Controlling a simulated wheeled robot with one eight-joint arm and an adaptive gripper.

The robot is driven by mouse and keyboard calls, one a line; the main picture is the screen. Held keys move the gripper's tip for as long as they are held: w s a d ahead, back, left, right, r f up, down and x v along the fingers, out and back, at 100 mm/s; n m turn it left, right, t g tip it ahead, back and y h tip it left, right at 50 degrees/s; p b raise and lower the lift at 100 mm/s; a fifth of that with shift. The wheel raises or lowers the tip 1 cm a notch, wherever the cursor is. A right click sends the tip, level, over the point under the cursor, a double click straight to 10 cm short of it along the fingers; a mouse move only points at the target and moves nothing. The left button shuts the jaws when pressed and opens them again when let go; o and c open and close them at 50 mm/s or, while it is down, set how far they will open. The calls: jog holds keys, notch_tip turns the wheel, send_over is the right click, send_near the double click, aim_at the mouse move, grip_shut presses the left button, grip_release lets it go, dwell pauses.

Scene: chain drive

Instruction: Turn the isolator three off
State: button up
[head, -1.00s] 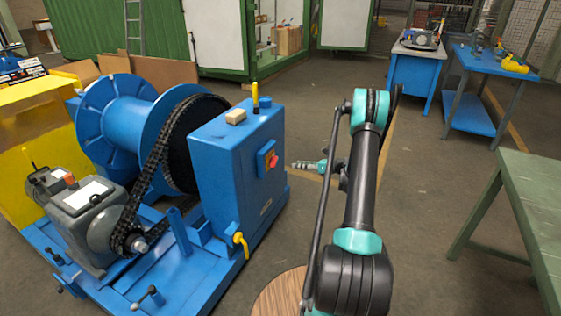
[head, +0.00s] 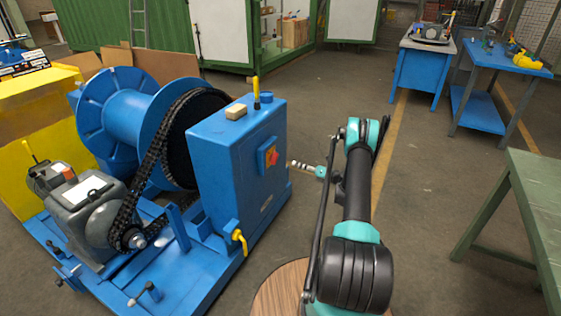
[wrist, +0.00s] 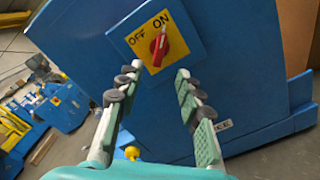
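The isolator is a red rotary switch (wrist: 159,46) on a yellow plate (wrist: 179,41) marked OFF and ON, on the side of a blue cabinet (head: 221,160). In the wrist view the picture is tilted; OFF is at the left of the plate and ON at the upper right. The red handle points up toward the ON side. The switch also shows in the head view (head: 273,156). My gripper (wrist: 156,83) is open and empty, its two fingers apart below the switch in the wrist view. In the head view my gripper (head: 292,164) is just right of the switch, apart from it.
A chain (head: 157,160) runs between the motor unit (head: 87,205) and the blue drum (head: 123,108). A yellow lever (head: 240,239) sticks out low on the cabinet. A green table (head: 537,205) stands at right, with blue benches behind. The floor between is clear.

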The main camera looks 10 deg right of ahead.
aim_at(277, 158)
jog(key=x, duration=1)
jog(key=shift+w+a, duration=0.15)
jog(key=shift+a, duration=0.1)
grip_shut()
